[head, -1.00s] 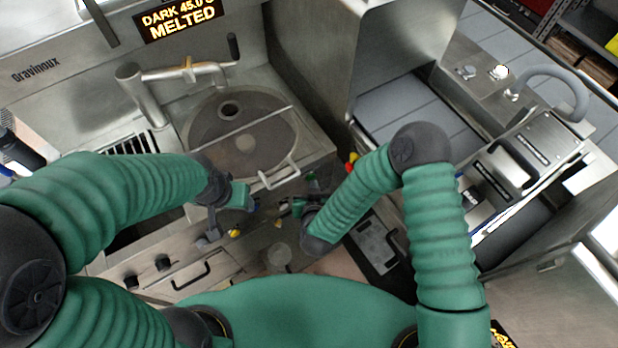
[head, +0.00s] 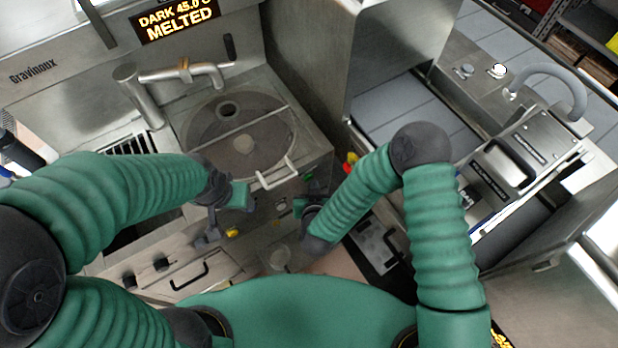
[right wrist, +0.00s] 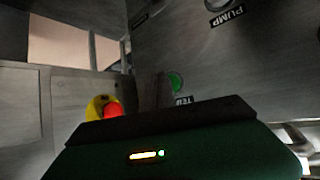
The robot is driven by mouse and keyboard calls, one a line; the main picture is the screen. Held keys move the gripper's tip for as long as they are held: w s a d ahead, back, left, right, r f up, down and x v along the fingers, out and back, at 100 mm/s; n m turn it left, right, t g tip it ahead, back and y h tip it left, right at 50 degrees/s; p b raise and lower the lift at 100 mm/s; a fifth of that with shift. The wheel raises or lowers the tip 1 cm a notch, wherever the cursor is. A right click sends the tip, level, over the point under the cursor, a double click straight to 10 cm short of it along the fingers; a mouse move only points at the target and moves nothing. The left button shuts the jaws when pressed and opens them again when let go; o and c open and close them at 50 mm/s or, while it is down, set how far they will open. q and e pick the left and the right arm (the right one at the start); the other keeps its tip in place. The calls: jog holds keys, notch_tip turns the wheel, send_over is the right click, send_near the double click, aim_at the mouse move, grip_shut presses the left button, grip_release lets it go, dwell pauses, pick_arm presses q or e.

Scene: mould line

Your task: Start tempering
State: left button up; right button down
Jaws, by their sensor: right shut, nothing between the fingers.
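The tempering machine (head: 300,120) has a round bowl (head: 215,150) holding dark chocolate under a spout. Its display (head: 175,20) reads "DARK 45.0 C MELTED". In the right wrist view, a round green button (right wrist: 175,82) sits on the steel front above a label that seems to read "TEMP", partly hidden by my gripper. A knob or button labelled "PUMP" (right wrist: 222,4) is at the top edge. My right gripper (head: 301,204) is shut and empty, just in front of the machine's front panel. My left gripper (head: 210,232) hangs before the bowl's left front; its jaw opening is unclear.
A red and yellow stop button (right wrist: 107,108) is left of the green button; in the head view it shows beside my right forearm (head: 350,163). A grey belt (head: 410,115) runs at the right. A drawer with a black handle (head: 190,277) is below.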

jog(key=shift+d, duration=0.1)
jog(key=shift+a, duration=0.2)
jog(key=shift+w+a+r, duration=0.1)
jog(key=shift+w, duration=0.2)
dwell(0.3)
jog(key=shift+s+d+p, duration=0.2)
jog(key=shift+s+p, duration=0.1)
jog(key=s+d, duration=0.3)
jog(key=s, duration=0.2)
jog(key=shift+d+p, duration=0.3)
jog(key=shift+w, duration=0.1)
dwell(0.4)
